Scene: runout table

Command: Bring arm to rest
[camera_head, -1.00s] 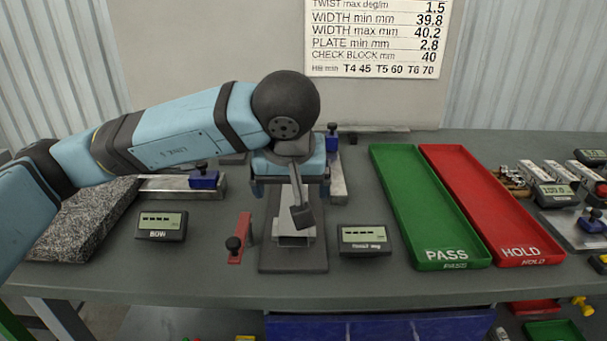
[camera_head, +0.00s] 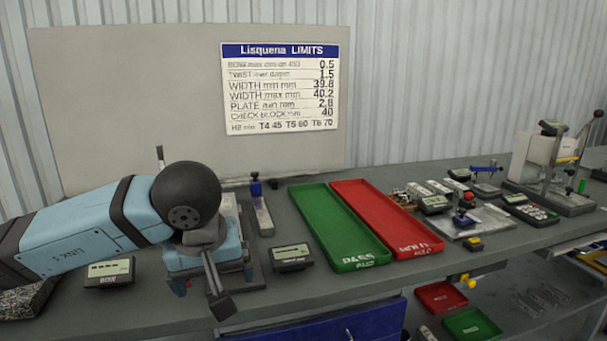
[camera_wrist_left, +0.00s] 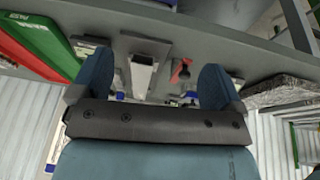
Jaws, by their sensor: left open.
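My left arm (camera_head: 85,232) comes in from the left in the head view, bent at a dark round joint, its gripper (camera_head: 210,275) hanging over the front part of the grey table (camera_head: 330,280). In the left wrist view the gripper (camera_wrist_left: 155,85) has its two blue fingers wide apart, with nothing seen held between them. Beyond the fingers, a pale metal channel piece (camera_wrist_left: 142,76) lies on a dark plate, with a red tool (camera_wrist_left: 181,70) beside it. The arm hides most of that plate in the head view. My right gripper is not in view.
A small display (camera_head: 291,257) stands just right of my gripper, and another (camera_head: 110,272) below the forearm. The green PASS tray (camera_head: 335,225) and red HOLD tray (camera_head: 385,218) lie further right. A limits board (camera_head: 282,90) hangs behind. Instruments crowd the far right.

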